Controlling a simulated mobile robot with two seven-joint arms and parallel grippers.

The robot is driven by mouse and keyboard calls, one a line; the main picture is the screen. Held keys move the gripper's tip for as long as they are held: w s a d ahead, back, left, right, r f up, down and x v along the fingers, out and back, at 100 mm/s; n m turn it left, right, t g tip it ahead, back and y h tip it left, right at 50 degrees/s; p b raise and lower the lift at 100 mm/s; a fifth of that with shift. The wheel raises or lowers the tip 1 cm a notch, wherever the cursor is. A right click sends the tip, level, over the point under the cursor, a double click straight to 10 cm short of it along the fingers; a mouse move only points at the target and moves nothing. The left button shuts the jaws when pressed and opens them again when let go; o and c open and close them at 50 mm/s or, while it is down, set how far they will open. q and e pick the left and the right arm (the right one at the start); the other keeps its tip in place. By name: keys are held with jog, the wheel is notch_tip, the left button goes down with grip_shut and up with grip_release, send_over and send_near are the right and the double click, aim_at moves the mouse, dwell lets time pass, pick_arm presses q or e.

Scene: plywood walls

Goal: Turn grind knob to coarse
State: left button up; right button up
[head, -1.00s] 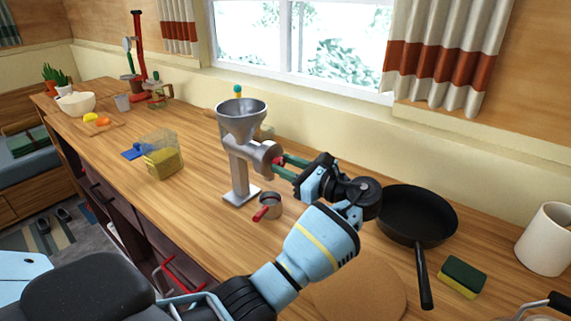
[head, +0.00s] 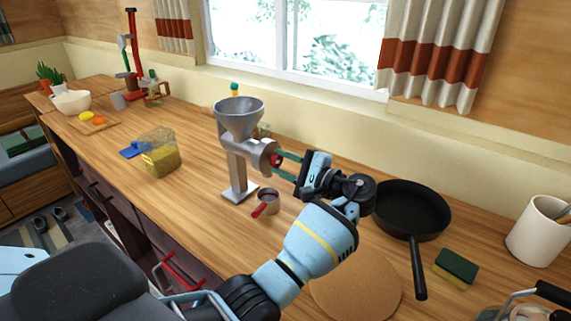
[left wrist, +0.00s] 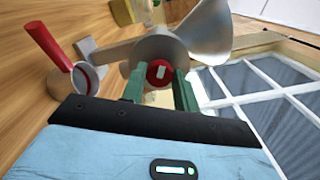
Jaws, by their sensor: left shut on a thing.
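A grey metal grinder (head: 238,150) with a funnel hopper stands on the wooden counter. Its red grind knob (head: 275,160) is on the end of the barrel, facing right. In the left wrist view the red knob (left wrist: 160,73) has a white mark on its face. My left gripper (head: 282,163) reaches the knob from the right, and its green fingers are shut on it, one on either side. They also show in the left wrist view (left wrist: 160,82). The fingers partly hide the knob's edges. My right gripper is not in view.
A small metal cup with a red handle (head: 268,201) stands by the grinder's base. A black pan (head: 412,210), a sponge (head: 456,268) and a round cork mat (head: 355,290) lie to the right. A container of yellow grain (head: 160,160) stands left. Counter between is clear.

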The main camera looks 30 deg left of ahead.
pick_arm(q)
jog(key=n+b, duration=0.1)
jog(key=n, duration=0.3)
jog(key=shift+f, duration=0.1)
jog(key=shift+n, duration=0.5)
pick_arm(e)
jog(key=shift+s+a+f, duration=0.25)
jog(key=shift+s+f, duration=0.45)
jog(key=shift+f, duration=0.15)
pick_arm(q)
jog(key=shift+n, duration=0.3)
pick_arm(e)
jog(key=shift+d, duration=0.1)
pick_arm(q)
jog(key=o, duration=1)
jog(key=shift+c, duration=0.2)
jog(key=shift+d, duration=0.1)
